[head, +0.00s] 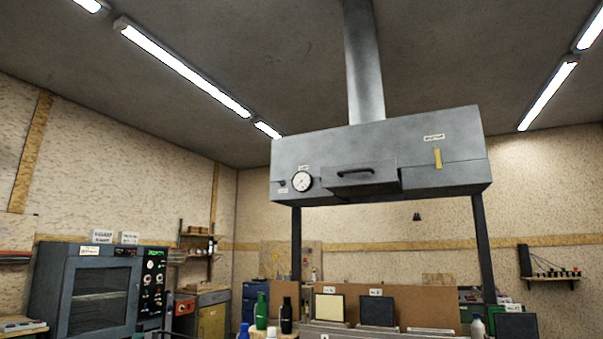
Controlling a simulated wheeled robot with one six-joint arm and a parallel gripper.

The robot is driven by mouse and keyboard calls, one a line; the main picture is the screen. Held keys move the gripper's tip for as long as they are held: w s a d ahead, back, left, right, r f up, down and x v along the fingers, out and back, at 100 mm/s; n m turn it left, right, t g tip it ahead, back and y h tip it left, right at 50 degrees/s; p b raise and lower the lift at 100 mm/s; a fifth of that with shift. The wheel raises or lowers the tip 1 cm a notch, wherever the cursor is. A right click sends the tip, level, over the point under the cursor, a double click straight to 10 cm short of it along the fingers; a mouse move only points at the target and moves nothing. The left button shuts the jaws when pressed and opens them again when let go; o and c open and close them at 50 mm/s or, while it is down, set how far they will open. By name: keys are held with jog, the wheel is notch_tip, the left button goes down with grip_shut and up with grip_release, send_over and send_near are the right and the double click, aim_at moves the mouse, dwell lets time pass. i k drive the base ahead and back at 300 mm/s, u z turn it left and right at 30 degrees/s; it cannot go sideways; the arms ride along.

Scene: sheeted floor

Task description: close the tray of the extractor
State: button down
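The extractor (300,165) is a large grey hood with a duct rising to the ceiling, standing on dark posts. Its tray (360,182) is a grey drawer front with a dark handle in the hood's front face. The tray juts out a little from the face, so it looks partly open. A round white gauge (302,181) sits left of the tray, and a yellow lever or tag (437,158) sits to the right. My gripper is not in view.
Below the hood stand panels (330,307), a green bottle (261,310) and a dark bottle (286,316). A grey cabinet oven (85,290) with a control panel is at left. A wall shelf (553,277) is at right. The floor is not visible.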

aim_at(375, 177)
jog(key=u, duration=0.65)
jog(key=k, duration=0.9)
jog(key=u, duration=0.9)
jog(key=i, duration=2)
jog(key=z, duration=1.4)
jog(key=i, duration=0.8)
jog(key=z, duration=0.85)
